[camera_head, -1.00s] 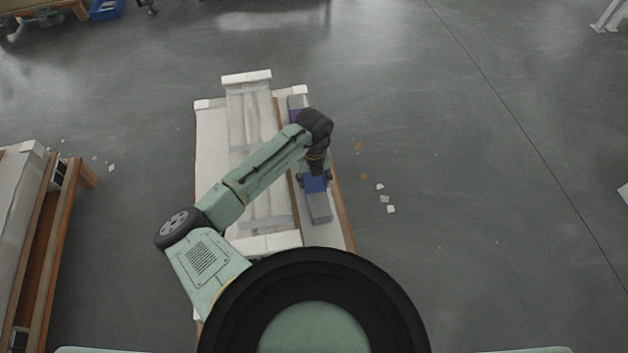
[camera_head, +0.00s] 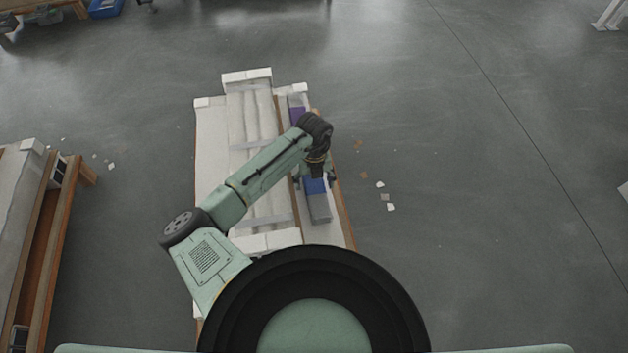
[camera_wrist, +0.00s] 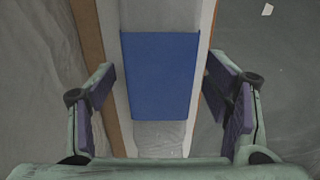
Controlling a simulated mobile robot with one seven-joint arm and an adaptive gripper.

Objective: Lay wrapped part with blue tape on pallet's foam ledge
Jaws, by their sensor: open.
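The wrapped part, grey with a wide blue tape band (camera_head: 315,187), lies lengthwise on the right-hand ledge of the pallet (camera_head: 211,150). In the wrist view, the blue band (camera_wrist: 160,75) is centred, with grey wrap above and below it. White foam (camera_wrist: 111,60) shows along both sides of the part. My gripper (camera_head: 314,180) is open over the blue band. In the wrist view its purple-padded fingers (camera_wrist: 163,98) stand wide apart, one on each side of the part, clear of it. My wrist hides some of the part in the head view.
A long white wrapped load (camera_head: 250,120) sits left of the ledge. A second pallet (camera_head: 40,240) stands at left. Scraps (camera_head: 385,197) litter the open floor at right.

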